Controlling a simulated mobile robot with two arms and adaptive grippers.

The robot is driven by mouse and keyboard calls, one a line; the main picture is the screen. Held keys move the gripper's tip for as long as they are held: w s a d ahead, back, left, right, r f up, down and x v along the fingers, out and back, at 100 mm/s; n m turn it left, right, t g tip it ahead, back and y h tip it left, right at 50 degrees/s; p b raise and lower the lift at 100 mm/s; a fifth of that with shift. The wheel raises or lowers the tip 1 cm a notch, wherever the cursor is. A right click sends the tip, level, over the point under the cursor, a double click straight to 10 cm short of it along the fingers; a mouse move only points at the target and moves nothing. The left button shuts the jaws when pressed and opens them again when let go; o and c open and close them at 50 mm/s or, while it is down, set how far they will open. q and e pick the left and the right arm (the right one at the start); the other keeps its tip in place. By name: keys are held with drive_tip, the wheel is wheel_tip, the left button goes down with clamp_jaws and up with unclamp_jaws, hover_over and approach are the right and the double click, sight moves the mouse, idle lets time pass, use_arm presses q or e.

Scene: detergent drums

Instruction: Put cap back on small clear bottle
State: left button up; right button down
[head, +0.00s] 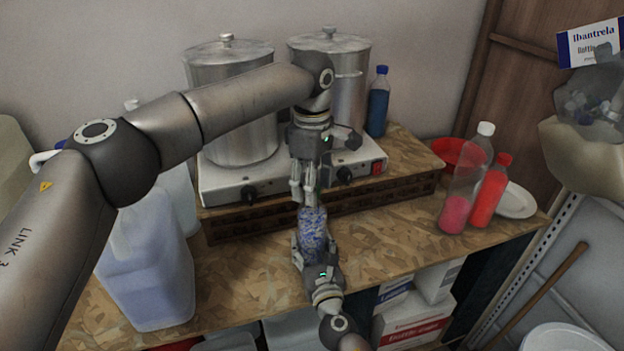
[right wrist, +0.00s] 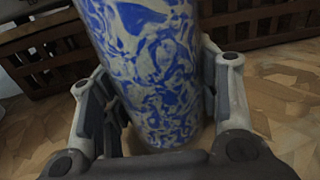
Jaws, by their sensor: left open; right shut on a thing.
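A small bottle-like container with a blue and white marbled surface (head: 313,232) stands near the front of the wooden worktop, and it fills the middle of the right wrist view (right wrist: 150,70). It does not look clear. My right gripper (head: 313,252) is shut around its lower part, one finger on each side. My left gripper (head: 304,192) points down from above, its fingertips open at the container's top. The fingers hide the top, so I cannot tell whether a cap is there or between them.
Two metal pots (head: 232,120) stand on a hot plate (head: 262,180) behind. A red bottle (head: 489,192), a pink-filled clear container (head: 456,205) and a white plate (head: 516,203) stand right. A large translucent jug (head: 150,270) stands left. The worktop (head: 390,235) is clear between.

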use_arm(q)
clamp_jaws()
drive_tip(key=m, duration=0.6)
drive_tip(key=shift+f+m, duration=0.1)
drive_tip(key=shift+m, duration=0.3)
drive_tip(key=m, duration=2)
drive_tip(key=shift+m, duration=0.3)
drive_tip(key=m, duration=0.8)
drive_tip(key=shift+m, duration=0.3)
drive_tip(key=m, duration=0.4)
drive_tip(key=shift+m, duration=0.3)
unclamp_jaws()
